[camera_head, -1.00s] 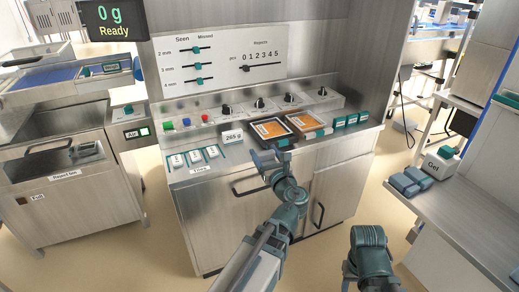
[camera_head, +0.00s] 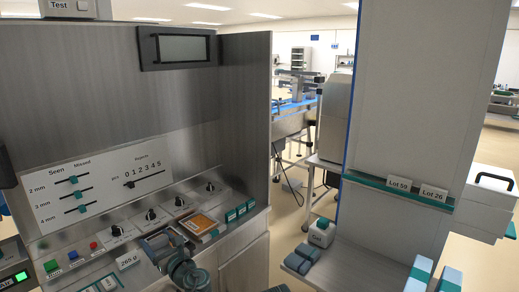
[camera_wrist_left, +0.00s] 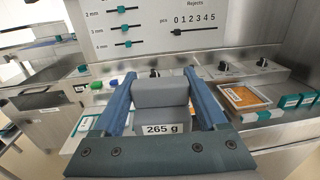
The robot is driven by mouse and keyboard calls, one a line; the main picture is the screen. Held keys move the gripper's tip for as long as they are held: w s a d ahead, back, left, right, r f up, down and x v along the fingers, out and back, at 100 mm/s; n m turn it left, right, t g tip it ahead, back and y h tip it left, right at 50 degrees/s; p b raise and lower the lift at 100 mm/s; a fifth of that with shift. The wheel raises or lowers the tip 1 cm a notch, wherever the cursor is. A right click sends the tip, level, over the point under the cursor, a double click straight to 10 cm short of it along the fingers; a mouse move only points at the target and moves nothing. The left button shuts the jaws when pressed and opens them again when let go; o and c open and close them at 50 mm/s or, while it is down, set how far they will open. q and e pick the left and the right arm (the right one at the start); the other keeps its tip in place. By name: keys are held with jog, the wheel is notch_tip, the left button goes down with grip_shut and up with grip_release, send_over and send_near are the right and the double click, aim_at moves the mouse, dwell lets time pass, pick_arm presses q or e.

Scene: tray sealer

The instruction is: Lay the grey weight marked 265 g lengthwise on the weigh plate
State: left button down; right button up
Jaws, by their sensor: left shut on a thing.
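My left gripper (camera_head: 158,243) is at the console's front, beside the 265 g label (camera_head: 128,260). In the left wrist view its two blue fingers (camera_wrist_left: 160,92) are shut on a grey block, the weight (camera_wrist_left: 160,95). The 265 g marking (camera_wrist_left: 158,128) shows below the block there; I cannot tell whether it is on the weight or behind it. In the head view my gripper and arm hide most of the weight. I cannot make out the weigh plate in either current view.
An orange-filled tray (camera_head: 202,224) lies on the console right of my gripper, with several teal blocks (camera_head: 240,211) beyond. Knobs and buttons line the console behind. At right, a side shelf (camera_head: 350,262) holds a Gel bottle (camera_head: 321,232) and blue-grey blocks (camera_head: 302,259).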

notch_tip(320, 180, up, 13)
jog(key=p, duration=1)
jog(key=shift+f, duration=0.15)
jog(key=shift+f, duration=0.1)
